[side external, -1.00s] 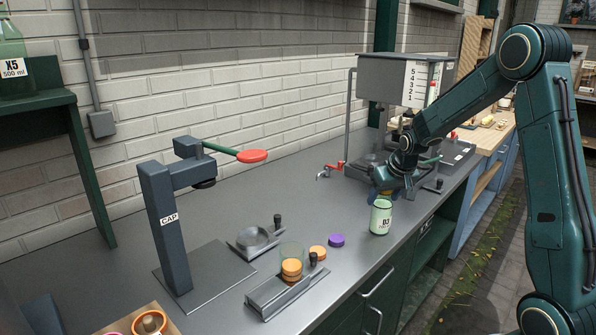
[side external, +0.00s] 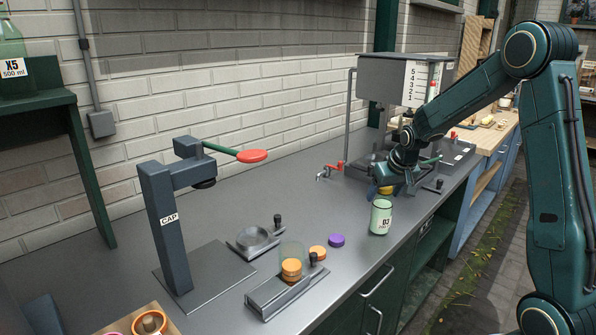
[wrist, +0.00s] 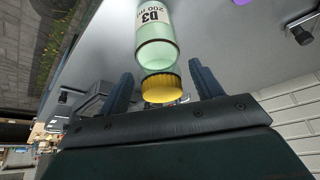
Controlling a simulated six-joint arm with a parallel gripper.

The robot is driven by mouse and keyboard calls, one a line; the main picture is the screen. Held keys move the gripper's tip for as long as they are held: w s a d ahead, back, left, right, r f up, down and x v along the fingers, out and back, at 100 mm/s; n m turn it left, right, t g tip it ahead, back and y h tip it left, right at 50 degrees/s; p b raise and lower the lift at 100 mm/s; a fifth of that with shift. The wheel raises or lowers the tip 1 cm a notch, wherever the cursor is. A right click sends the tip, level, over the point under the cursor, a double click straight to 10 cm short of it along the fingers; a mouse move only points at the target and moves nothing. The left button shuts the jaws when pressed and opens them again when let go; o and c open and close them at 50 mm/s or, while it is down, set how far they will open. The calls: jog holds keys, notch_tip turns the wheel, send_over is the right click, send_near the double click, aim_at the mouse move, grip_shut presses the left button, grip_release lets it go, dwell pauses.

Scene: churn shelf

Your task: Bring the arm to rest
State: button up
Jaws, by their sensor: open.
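The pale green bottle labelled D3 (side external: 381,218) stands upright on the grey bench near its front edge, and it also shows in the wrist view (wrist: 155,35). A ribbed yellow cap (wrist: 162,88) appears between my fingers in the wrist view, just at the bottle's top end; it also shows in the side view (side external: 386,189). I cannot tell whether it is seated on the bottle. My gripper (wrist: 162,80) is open, with visible gaps between its fingers and the cap. In the side view the fingers are mostly hidden by the wrist.
A dispenser with a number scale (side external: 405,80) and a red-handled tap (side external: 332,168) stand behind my gripper.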

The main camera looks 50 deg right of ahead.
jog(key=shift+r, duration=3.4)
jog(key=shift+a+r, duration=0.1)
jog(key=shift+s+a+r, duration=0.1)
jog(key=shift+a+r, duration=0.1)
jog(key=shift+a, duration=0.1)
jog(key=s+a+r+n, duration=0.1)
jog(key=s+a+r, duration=0.15)
jog(key=a, duration=0.25)
jog(key=s+a+r+n+y, duration=0.1)
jog(key=s+a+r, duration=0.1)
jog(key=s+a, duration=0.25)
jog(key=s+a+r+n, duration=0.1)
jog(key=s+a+r, duration=0.2)
jog(key=a, duration=0.3)
jog(key=s+a+f+n, duration=0.1)
jog(key=s+a, duration=0.3)
jog(key=s, duration=0.2)
jog(key=s+a+n+t+y, duration=0.1)
jog(key=s+a+n, duration=0.1)
jog(key=s+a, duration=0.2)
jog(key=s, duration=0.3)
jog(key=shift+s+a+f+y, duration=0.2)
jog(key=shift+s+f+y, duration=0.05)
jog(key=shift+f+y, duration=0.1)
